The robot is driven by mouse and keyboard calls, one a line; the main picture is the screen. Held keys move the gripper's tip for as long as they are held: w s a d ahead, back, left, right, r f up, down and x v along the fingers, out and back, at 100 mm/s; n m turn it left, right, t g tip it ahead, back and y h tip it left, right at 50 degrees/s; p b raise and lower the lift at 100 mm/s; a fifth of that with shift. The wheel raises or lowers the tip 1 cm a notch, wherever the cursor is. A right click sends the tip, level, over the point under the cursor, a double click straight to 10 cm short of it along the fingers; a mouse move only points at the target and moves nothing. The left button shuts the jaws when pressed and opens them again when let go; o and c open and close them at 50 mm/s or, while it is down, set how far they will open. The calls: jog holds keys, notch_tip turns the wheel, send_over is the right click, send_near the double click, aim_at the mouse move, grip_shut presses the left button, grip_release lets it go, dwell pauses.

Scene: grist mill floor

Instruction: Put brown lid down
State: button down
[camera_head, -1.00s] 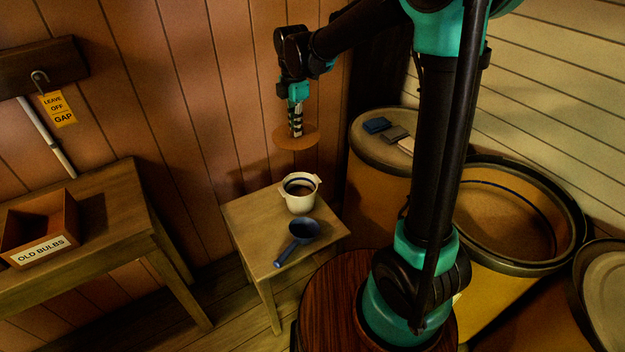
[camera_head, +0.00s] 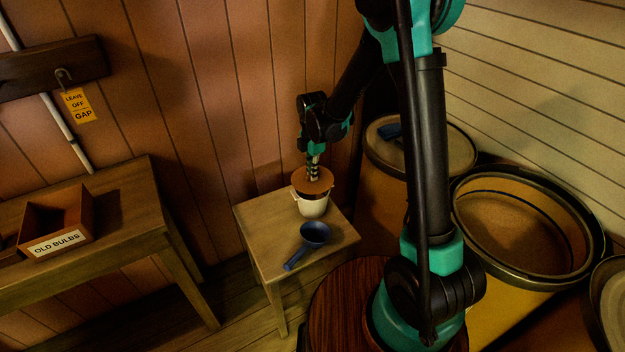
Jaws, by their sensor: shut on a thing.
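The brown lid (camera_head: 302,184) is a flat round disc held level at the mouth of a white pot (camera_head: 313,208). My gripper (camera_head: 313,175) is above the lid and shut on its top middle, where the grip itself is small and dark. The lid covers most of the pot's opening, and its edge looks close to the rim. I cannot tell whether it rests on the rim or hovers just above it. The pot stands upright on a small wooden table (camera_head: 262,232).
A blue ladle (camera_head: 315,233) lies on the small table in front of the pot. A closed barrel (camera_head: 450,150) and an open barrel (camera_head: 530,235) stand to the right. An "OLD BULBS" box (camera_head: 58,243) sits on a bench (camera_head: 130,200) at left.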

jog(key=shift+f, duration=1.65)
jog(key=shift+f, duration=0.2)
jog(key=c, duration=1.7)
grip_release()
